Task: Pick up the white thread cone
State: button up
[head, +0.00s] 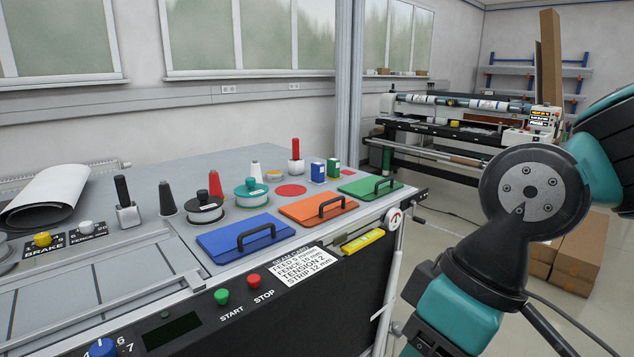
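The white thread cone (256,171) stands upright on the grey machine top (150,248), toward the back. A green-lidded round pot (251,191) stands just in front of it, and a small yellowish disc (274,175) lies to its right. A red cone (215,184) and a dark grey cone (167,198) stand to its left. My arm's teal and dark links fill the right side of the view, well apart from the cone. My gripper is not in view.
Blue (243,237), orange (318,206) and green (369,187) handled panels lie along the front right. A red-handled lever (295,155) and a black-handled lever (125,202) stand up from the top. Cardboard boxes (580,250) sit on the floor behind my arm.

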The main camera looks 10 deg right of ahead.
aim_at(256, 169)
jog(key=u, duration=0.5)
jog(key=k, duration=0.65)
jog(key=u, duration=0.05)
jog(key=i, duration=0.5)
jog(key=z, duration=1.05)
jog(key=i, duration=1.45)
jog(key=u, duration=1)
jog(key=i, duration=0.55)
jog(key=u, duration=0.55)
